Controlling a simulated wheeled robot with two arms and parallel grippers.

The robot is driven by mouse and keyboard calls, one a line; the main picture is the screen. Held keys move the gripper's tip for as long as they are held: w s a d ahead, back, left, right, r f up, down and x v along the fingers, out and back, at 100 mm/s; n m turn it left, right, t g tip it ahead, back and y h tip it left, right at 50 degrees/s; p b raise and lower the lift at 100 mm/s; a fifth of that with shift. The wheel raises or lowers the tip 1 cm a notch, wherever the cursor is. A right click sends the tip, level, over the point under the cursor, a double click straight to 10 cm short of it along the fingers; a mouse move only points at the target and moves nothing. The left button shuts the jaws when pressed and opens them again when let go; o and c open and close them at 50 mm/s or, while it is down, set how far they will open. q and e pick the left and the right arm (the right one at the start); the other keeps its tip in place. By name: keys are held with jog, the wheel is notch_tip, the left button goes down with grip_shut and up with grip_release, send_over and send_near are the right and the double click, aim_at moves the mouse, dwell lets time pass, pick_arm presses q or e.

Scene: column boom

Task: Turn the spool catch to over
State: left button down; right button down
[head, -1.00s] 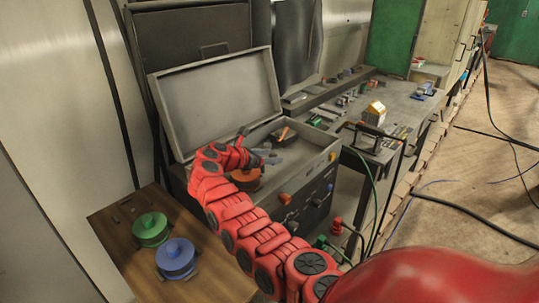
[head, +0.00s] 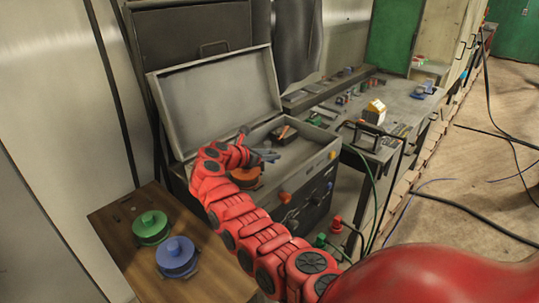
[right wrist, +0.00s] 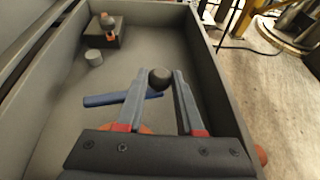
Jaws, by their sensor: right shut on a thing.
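The grey case (head: 212,99) stands open, with its lid tilted back. In the head view, my right gripper (head: 264,157) is over the case tray, above the orange spool (head: 245,178). In the right wrist view, its fingers (right wrist: 160,84) are closed around a dark round knob (right wrist: 160,78). The knob sits at the right end of a blue bar (right wrist: 118,98), which I take to be the spool catch. The bar reaches left past the left finger. Orange spool edges show beside the gripper body, which hides most of the spool. My left gripper is not in view.
A wooden bench at lower left holds a green spool (head: 151,226) and a blue spool (head: 177,256). The case tray has raised walls. A dark block (right wrist: 118,33) and a grey cylinder (right wrist: 94,57) stand at its far end. A cluttered workbench (head: 400,105) is behind right.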

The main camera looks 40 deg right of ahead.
jog(key=shift+s+d+n+t+p, duration=0.1)
jog(key=shift+d+n+t+p, duration=0.3)
jog(key=shift+n+t+p, duration=0.65)
jog(key=d+n+t+y+p, duration=0.1)
jog(key=n+t+y+p, duration=0.1)
jog(key=p, duration=0.4)
jog(key=w+d+n+t+y+p, duration=0.1)
jog(key=n+t+y+p, duration=0.1)
jog(key=n+t+p, duration=0.2)
jog(key=w+d+n+t+y+p, duration=0.1)
jog(key=n+t+y+p, duration=0.2)
jog(key=p, duration=0.6)
jog(key=shift+d+r+n+t, duration=0.15)
jog(key=shift+n+t, duration=0.1)
jog(key=shift+n, duration=0.3)
jog(key=shift+w+d+n+t+y, duration=0.1)
jog(key=shift+w+n+t+y, duration=0.2)
jog(key=shift+n+y, duration=0.3)
jog(key=shift+w+f+n+y, duration=0.1)
jog(key=shift+f+n+y, duration=0.15)
jog(key=shift+n+y, duration=0.25)
jog(key=shift+w+d+n+t+y+b, duration=0.1)
jog(key=shift+w+n+t+y+b, duration=0.1)
jog(key=shift+n+t+y+b, duration=0.4)
jog(key=shift+r+y, duration=0.1)
jog(key=shift+y, duration=0.4)
